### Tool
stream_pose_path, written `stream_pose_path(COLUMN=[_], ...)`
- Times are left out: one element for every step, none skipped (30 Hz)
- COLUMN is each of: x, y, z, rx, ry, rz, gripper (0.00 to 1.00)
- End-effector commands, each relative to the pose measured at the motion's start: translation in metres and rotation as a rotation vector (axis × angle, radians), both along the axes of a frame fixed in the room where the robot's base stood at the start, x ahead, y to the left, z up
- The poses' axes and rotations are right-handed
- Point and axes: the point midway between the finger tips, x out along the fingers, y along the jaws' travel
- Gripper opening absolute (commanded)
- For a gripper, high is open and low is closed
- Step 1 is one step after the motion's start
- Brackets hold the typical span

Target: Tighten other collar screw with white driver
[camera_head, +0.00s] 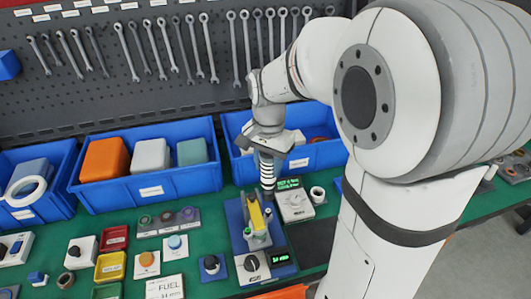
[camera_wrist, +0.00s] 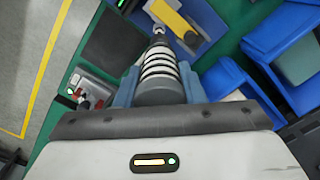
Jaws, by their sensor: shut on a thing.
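My gripper (camera_head: 267,154) is shut on a driver (camera_head: 267,172) with white and dark rings around its handle. In the wrist view the driver (camera_wrist: 160,72) sits between the two blue fingers and points away from the camera, its tip near a small silvery round part (camera_wrist: 160,31). In the head view the driver points down above the blue test stand (camera_head: 236,222), which carries a yellow part (camera_head: 257,215). The yellow part (camera_wrist: 180,18) also shows in the wrist view, beside the driver's tip. Whether the tip touches a screw, and the collar screws themselves, I cannot make out.
A white dial box (camera_head: 294,205) with a green display stands right of the stand. Blue bins (camera_head: 150,190) line the back, below a pegboard of wrenches (camera_head: 165,50). Coloured knobs and small trays crowd the green bench on the left. My arm hides much of the right side.

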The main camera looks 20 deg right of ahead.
Motion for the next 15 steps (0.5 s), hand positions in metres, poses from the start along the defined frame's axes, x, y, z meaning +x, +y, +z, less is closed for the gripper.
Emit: stream_pose_path(x=[0.0,0.0,0.0,0.0,0.0,0.0,0.0,0.0,0.0,0.0,0.0,0.0,0.0,0.0,0.0], y=[0.0,0.0,-0.001,-0.001,-0.001,-0.001,-0.001,-0.001,-0.001,-0.001,-0.001,-0.001,-0.001,-0.001,-0.001], z=[-0.002,-0.003,-0.006,-0.008,-0.01,-0.013,-0.016,-0.018,-0.022,-0.025,-0.028,-0.032,-0.035,-0.038,-0.041], rx=[0.0,0.0,0.0,0.0,0.0,0.0,0.0,0.0,0.0,0.0,0.0,0.0,0.0,0.001,0.0], ry=[-0.001,-0.001,0.0,0.0,0.0,0.0,0.0,0.0,0.0,0.0,0.0,0.0,0.0,-0.001,-0.001], rz=[-0.001,-0.001,-0.002,-0.002,-0.002,-0.002,-0.002,-0.002,-0.003,-0.003,-0.003,-0.003,-0.003,-0.003,-0.003], gripper=[0.08,0.08,0.08,0.08,0.08,0.08,0.08,0.08,0.08,0.08,0.08,0.08,0.08,0.08,0.08])
